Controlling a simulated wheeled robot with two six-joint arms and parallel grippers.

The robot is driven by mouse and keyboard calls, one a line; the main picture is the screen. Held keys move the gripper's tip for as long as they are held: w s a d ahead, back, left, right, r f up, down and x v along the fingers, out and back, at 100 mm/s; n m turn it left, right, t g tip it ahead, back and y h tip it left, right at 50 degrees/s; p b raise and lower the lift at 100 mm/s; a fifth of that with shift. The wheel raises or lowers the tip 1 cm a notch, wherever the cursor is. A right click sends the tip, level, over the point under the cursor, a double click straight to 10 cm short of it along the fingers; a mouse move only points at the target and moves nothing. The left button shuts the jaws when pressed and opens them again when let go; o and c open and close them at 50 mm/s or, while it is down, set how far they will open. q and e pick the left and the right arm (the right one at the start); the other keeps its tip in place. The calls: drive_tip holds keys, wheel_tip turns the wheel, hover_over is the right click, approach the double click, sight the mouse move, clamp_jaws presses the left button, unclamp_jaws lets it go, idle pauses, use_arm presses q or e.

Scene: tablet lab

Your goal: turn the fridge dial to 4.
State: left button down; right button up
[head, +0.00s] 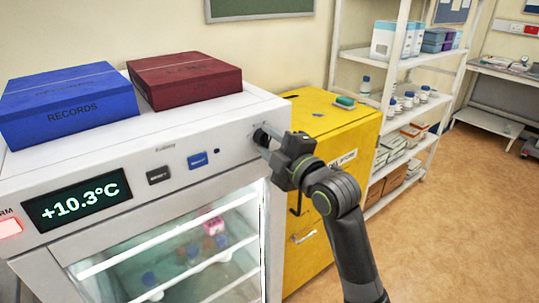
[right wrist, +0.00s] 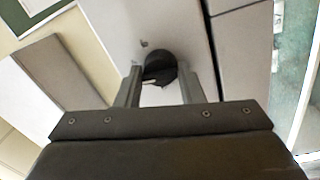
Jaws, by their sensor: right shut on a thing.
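The fridge (head: 130,215) is white with a glass door, and its display (head: 77,201) reads +10.3°C. The dark round dial (head: 261,136) is at the right end of the fridge's front panel. My right gripper (head: 268,139) reaches it from the right and is shut on it. In the right wrist view the dial (right wrist: 160,66) sits between the two fingers of my right gripper (right wrist: 160,82). The dial's numbers and pointer setting cannot be read. My left gripper is not in view.
A blue records box (head: 70,105) and a dark red box (head: 185,78) lie on the fridge top. Two small buttons, one black (head: 159,175) and one blue (head: 198,160), are left of the dial. A yellow cabinet (head: 335,135) stands right of the fridge. Open floor (head: 450,220) lies further right.

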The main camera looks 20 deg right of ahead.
drive_tip(key=n+b, duration=0.1)
drive_tip(key=n, duration=0.1)
drive_tip(key=n+b, duration=0.2)
drive_tip(key=shift+f, duration=0.4)
drive_tip(key=shift+n+b, duration=0.95)
drive_tip(key=shift+n, duration=0.05)
drive_tip(key=shift+r, duration=0.1)
drive_tip(key=o, duration=0.9)
drive_tip(key=shift+r, duration=0.15)
drive_tip(key=shift+o, duration=0.2)
